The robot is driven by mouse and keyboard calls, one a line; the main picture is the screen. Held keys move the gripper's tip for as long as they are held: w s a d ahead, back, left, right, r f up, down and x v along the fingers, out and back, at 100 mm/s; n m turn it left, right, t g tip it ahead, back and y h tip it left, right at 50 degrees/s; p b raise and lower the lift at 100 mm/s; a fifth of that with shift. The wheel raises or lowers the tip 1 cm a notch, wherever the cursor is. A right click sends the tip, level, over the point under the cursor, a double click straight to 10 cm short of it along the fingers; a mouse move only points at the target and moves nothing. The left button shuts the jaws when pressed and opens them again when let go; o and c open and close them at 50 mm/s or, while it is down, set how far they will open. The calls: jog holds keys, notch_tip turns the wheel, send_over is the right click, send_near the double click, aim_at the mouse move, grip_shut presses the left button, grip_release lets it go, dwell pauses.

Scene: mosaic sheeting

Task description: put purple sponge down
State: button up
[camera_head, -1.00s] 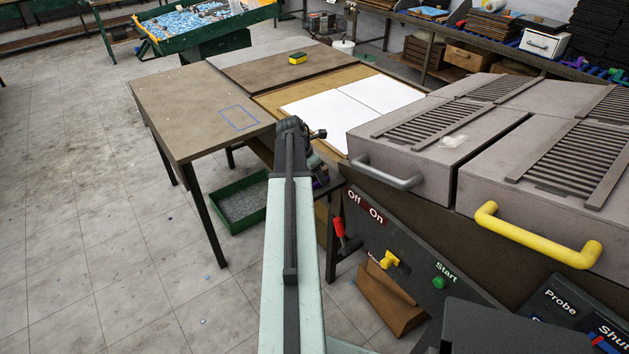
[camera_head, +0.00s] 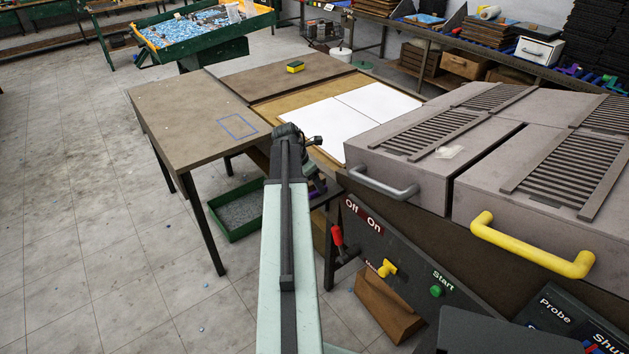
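My arm reaches forward from the bottom middle, and its dark far end hides the fingers of my gripper. I cannot tell whether the gripper is open or shut, or whether it holds anything. A small purple patch (camera_head: 317,187) shows just right of the arm, below the table edge. It may be the purple sponge, but it is mostly hidden, and I cannot tell whether it is held or lying on something. A blue outlined rectangle (camera_head: 238,127) is marked on the brown table (camera_head: 185,115), left of the arm's end, with nothing on it.
A yellow and green sponge (camera_head: 295,66) lies on the brown board at the back. White sheets (camera_head: 335,125) lie right of the arm's end. A grey machine with a yellow handle (camera_head: 530,248) fills the right. A green tray (camera_head: 238,213) stands under the table. Floor at left is open.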

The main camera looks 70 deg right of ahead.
jog(key=p+v, duration=0.8)
jog(key=v, duration=0.2)
jog(key=shift+r, duration=0.2)
jog(key=shift+w, duration=0.15)
jog(key=w+a+f+m+t+y, duration=0.15)
jog(key=w+a+m, duration=0.35)
jog(key=w+a, duration=2.1)
jog(key=w+a+m+y, duration=0.2)
jog(key=a+m, duration=0.4)
jog(key=a, duration=3.1)
jog(key=shift+f+t, duration=0.2)
jog(key=shift+t, duration=0.25)
jog(key=shift+w+y, duration=0.1)
jog(key=shift+y, duration=0.15)
